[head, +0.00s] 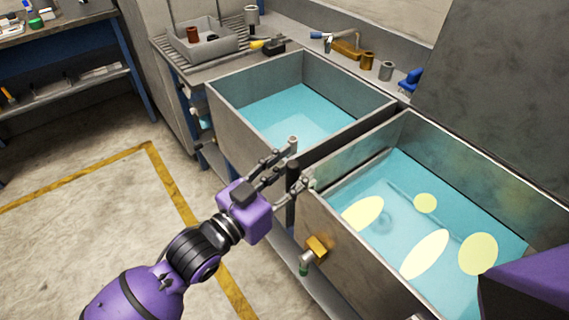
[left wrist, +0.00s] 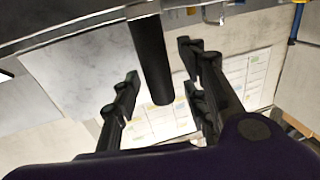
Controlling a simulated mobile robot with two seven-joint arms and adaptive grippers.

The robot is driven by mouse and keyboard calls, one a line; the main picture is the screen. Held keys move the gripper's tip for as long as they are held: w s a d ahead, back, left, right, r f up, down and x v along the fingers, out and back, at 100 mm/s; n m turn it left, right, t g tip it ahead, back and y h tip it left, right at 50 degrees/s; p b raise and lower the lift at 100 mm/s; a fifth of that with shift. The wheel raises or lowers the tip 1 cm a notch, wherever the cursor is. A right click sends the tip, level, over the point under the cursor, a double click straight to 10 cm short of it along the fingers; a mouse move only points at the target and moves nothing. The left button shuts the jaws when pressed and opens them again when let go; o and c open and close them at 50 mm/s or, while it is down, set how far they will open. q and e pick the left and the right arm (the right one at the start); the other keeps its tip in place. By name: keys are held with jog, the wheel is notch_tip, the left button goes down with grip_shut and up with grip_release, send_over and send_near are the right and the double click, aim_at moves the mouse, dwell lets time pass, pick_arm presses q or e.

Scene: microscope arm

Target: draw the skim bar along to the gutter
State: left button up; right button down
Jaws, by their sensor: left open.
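The right tank (head: 455,145) holds blue water with several pale yellow patches (head: 425,254) floating on it. A thin dark bar (head: 352,168), which looks like the skim bar, spans the tank near its left end. My left gripper (head: 299,163) is open at the front left corner of this tank. A dark upright cylinder (head: 291,208) shows beside its fingers; in the left wrist view a dark cylinder (left wrist: 152,60) lies between the open fingers (left wrist: 160,95). I cannot tell whether it touches them or belongs to the bar. I cannot make out the gutter. My right gripper is out of view.
A left tank (head: 232,115) with clear blue water stands beside it. A brass valve (head: 316,247) juts from the right tank's front wall. A grey tray (head: 203,42) and small items stand behind. The floor at the left is open.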

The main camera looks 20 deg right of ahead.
pick_arm(q)
jog(key=shift+w+d, duration=0.15)
jog(key=shift+d, duration=0.05)
grip_shut()
jog(key=shift+d, duration=0.1)
dwell(0.4)
